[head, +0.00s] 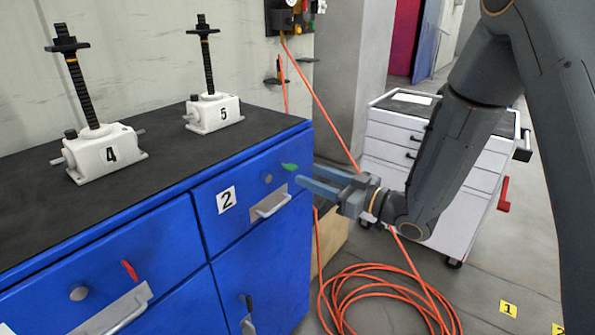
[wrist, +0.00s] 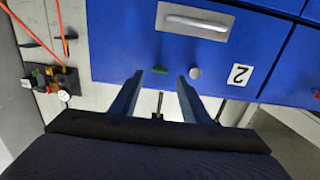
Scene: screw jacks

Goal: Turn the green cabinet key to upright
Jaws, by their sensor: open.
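The green key (head: 290,167) is on the front of the blue cabinet (head: 160,240), at the upper right of the drawer labelled 2. It looks roughly sideways, with its long side near horizontal, and it also shows in the wrist view (wrist: 160,69). My gripper (head: 303,178) is open and empty, with its fingers pointing at the cabinet front close to the key. In the wrist view the key appears between the two fingertips (wrist: 160,77); the fingers seem apart from it, though the exact gap is hard to tell.
A round grey lock (head: 267,178) and a drawer handle (head: 271,206) are near the key. A red key (head: 129,270) is on the left drawer. White screw jacks 4 (head: 104,152) and 5 (head: 213,113) stand on top. An orange hose (head: 375,272) coils on the floor by a white tool cart (head: 470,180).

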